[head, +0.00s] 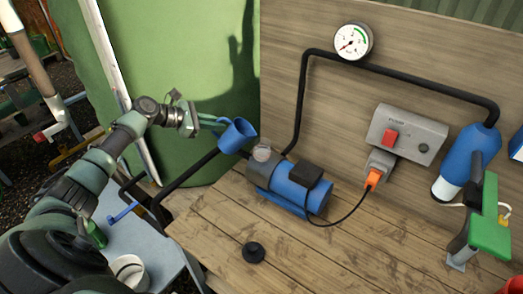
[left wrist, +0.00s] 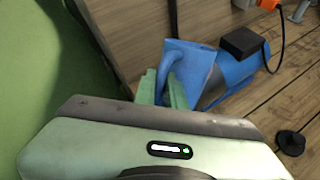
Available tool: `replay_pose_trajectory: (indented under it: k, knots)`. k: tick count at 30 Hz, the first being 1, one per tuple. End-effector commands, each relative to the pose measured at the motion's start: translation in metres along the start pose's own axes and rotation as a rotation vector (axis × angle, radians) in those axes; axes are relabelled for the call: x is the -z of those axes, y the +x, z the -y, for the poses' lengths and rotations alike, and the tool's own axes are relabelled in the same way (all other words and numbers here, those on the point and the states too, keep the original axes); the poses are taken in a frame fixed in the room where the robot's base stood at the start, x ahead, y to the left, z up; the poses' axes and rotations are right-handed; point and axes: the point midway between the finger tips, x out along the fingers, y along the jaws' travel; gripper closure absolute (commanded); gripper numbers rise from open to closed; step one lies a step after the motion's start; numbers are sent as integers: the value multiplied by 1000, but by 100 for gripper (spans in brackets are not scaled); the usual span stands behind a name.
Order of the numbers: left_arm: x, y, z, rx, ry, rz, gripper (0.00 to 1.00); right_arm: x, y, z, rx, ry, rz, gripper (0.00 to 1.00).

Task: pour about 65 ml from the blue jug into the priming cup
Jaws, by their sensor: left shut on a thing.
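The blue jug (head: 235,138) is held in the air, tilted somewhat, beside and a little above the clear priming cup (head: 262,151). The cup stands on the pump (head: 295,187). My left gripper (head: 214,124) is shut on the jug's handle. In the left wrist view its fingers (left wrist: 163,90) sit around the handle of the jug (left wrist: 193,65). The jug hides the cup there, and I cannot see the water level or any stream. My right gripper is not in view.
A black pipe (head: 304,90) rises behind the pump to a gauge (head: 353,42). A black cap (head: 253,252) lies on the wooden bench (head: 330,262). A switch box (head: 407,135), blue cylinder (head: 467,158) and green fixture (head: 489,235) are at right. A green tank (head: 190,60) stands behind my left arm.

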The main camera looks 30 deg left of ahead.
Motion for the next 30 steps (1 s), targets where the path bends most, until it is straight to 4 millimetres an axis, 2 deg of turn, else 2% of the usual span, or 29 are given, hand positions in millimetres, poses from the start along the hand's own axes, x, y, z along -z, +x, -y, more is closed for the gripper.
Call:
replay_pose_trajectory:
  k: [2, 9, 15, 30]
  knots:
    - [1, -2, -2, -4, -10, 18, 100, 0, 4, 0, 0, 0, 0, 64]
    - [25, -9, -7, -19, -86, 142, 100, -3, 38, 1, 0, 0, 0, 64]
    - [35, -16, -11, -26, -137, 224, 100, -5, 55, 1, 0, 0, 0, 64]
    - [35, -19, -13, -28, -152, 247, 100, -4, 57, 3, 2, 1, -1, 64]
